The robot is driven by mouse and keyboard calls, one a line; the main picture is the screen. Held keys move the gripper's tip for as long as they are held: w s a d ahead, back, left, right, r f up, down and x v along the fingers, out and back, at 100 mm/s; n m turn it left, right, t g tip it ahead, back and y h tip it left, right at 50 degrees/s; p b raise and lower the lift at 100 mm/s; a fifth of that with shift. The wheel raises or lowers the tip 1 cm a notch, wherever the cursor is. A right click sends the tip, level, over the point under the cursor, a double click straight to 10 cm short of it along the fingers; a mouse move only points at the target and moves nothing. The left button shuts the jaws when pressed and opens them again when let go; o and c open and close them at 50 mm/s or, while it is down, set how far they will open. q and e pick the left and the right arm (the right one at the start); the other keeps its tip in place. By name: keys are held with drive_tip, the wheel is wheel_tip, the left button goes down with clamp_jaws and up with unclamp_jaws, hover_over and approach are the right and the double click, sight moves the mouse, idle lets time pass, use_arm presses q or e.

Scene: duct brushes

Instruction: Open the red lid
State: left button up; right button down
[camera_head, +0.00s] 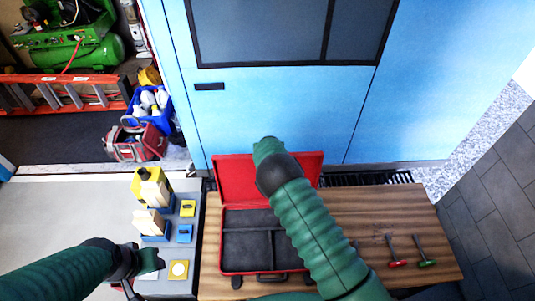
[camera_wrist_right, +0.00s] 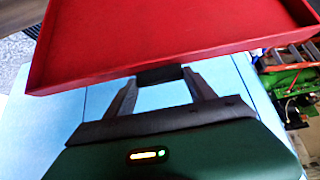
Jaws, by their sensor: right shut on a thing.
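The red lid (camera_head: 236,181) belongs to a red case (camera_head: 225,270) on the wooden tabletop. In the head view the lid stands raised at the back of the case, showing its inside. The lid also fills the top of the right wrist view (camera_wrist_right: 175,35). There my right gripper (camera_wrist_right: 160,76) is shut on a dark piece at the lid's edge. In the head view my right arm crosses over the case and hides its own fingers and part of the lid. My left gripper (camera_head: 146,264) is over the grey table at left, apart from the case; its finger opening is unclear.
The case interior (camera_head: 248,243) is dark, divided and looks empty where visible. A red-handled tool (camera_head: 397,263) and a green-handled tool (camera_head: 426,262) lie to its right. Blue and yellow blocks and brushes (camera_head: 152,190) stand at left. A blue cabinet (camera_head: 275,110) rises behind.

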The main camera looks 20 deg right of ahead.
drive_tip(key=shift+w+d+f, duration=0.1)
drive_tip(key=shift+w+d, duration=0.1)
drive_tip(key=shift+w, duration=0.4)
drive_tip(key=shift+c, duration=1.6)
unclamp_jaws()
drive_tip(key=shift+s, duration=0.1)
drive_tip(key=b+v, duration=0.3)
drive_tip(key=v, duration=1.4)
drive_tip(key=shift+a, duration=0.15)
